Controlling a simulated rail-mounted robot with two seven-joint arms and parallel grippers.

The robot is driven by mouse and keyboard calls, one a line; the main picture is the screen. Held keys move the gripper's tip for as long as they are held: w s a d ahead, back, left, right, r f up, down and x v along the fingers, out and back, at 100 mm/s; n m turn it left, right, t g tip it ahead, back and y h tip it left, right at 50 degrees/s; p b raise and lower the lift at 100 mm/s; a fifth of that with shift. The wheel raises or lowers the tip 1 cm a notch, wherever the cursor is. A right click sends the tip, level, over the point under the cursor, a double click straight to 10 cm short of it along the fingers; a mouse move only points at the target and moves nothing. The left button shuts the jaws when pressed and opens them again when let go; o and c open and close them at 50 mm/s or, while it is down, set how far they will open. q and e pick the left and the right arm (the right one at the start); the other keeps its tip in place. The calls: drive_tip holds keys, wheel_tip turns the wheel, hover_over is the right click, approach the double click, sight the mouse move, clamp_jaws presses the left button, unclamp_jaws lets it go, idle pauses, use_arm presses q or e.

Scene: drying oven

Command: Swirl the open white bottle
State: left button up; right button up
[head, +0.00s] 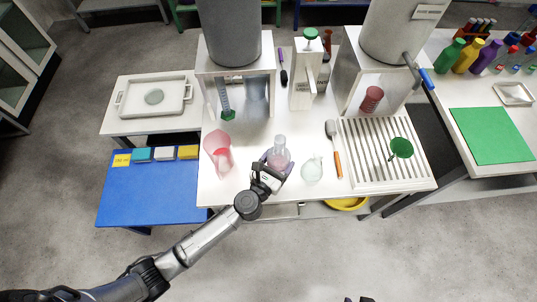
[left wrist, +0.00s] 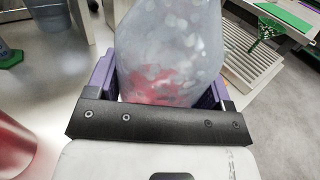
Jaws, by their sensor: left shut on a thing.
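A pale, see-through bottle (head: 279,153) with reddish contents is at the front middle of the white table (head: 250,192). My left gripper (head: 276,165) is shut on it from the front, with purple fingers on both sides. In the left wrist view the whitish bottle (left wrist: 170,45) fills the space between the fingers, with red showing low in it. Its mouth is outside that view, and I cannot tell whether its base touches the table. Two small dark tips at the bottom edge of the head view may be my right gripper (head: 358,299).
A pink-red beaker (head: 218,150) stands left of the bottle, and a clear round flask (head: 312,171) close on its right. A brush with an orange handle (head: 337,163) and a slatted rack (head: 372,165) lie farther right. A boxy stand (head: 306,80) is behind.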

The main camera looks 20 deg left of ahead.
use_arm(q)
drive_tip(key=s+d+r+p, duration=0.2)
drive_tip(key=d+r+p, duration=0.4)
drive_tip(key=d+r, duration=0.1)
drive_tip(key=shift+d+r+p, duration=0.2)
drive_tip(key=shift+r+p, duration=0.1)
drive_tip(key=shift+r, duration=0.5)
